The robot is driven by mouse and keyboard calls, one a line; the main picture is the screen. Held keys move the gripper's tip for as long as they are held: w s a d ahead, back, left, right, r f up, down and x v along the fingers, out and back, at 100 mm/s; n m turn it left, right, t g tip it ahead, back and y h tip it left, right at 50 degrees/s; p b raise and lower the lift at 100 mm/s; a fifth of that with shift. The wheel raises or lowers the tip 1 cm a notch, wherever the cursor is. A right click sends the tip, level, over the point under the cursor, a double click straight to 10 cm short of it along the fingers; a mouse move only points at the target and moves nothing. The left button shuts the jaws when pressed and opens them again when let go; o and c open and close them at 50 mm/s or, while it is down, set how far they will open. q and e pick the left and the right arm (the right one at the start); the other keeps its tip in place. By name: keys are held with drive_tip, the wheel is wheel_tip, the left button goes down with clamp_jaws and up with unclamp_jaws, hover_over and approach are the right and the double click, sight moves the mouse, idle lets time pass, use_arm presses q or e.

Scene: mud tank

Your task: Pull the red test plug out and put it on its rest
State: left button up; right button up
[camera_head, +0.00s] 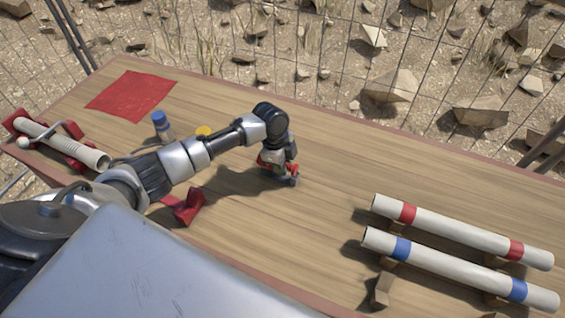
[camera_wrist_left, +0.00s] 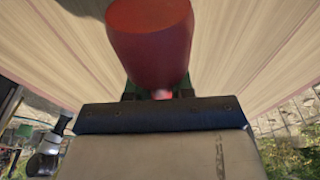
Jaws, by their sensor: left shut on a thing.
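My left gripper (camera_head: 281,172) is shut on the red test plug (camera_head: 265,158), over the middle of the wooden table. In the left wrist view the red plug (camera_wrist_left: 150,42) fills the top middle, with its narrow end at the jaws. In the head view the gripper hides much of the plug, and I cannot tell whether it touches the table. A small red cradle-shaped bracket (camera_head: 188,208) stands on the table to the left of the gripper, below my arm; it looks like a rest and holds nothing that I can see. My right gripper is not in view.
Two white pipes with red bands (camera_head: 460,230) and blue bands (camera_head: 460,272) lie on wooden blocks at the right. A pipe (camera_head: 65,145) sits in a red holder at the left. A blue-capped cylinder (camera_head: 162,126), yellow item (camera_head: 204,132) and red cloth (camera_head: 132,93) are behind my arm.

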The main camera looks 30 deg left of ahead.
use_arm(q)
drive_tip(key=shift+f, duration=0.5)
idle(0.3)
drive_tip(key=o, duration=0.9)
drive_tip(key=shift+r, duration=0.15)
drive_tip(key=r, duration=0.3)
drive_tip(key=a+r+b, duration=0.1)
drive_tip(key=r, duration=0.3)
drive_tip(key=a+r, duration=0.1)
drive_tip(key=r, duration=0.2)
drive_tip(key=shift+a+r, duration=0.1)
drive_tip(key=shift+r, duration=0.1)
drive_tip(key=shift+s+f, duration=0.1)
drive_tip(key=shift+s, duration=0.05)
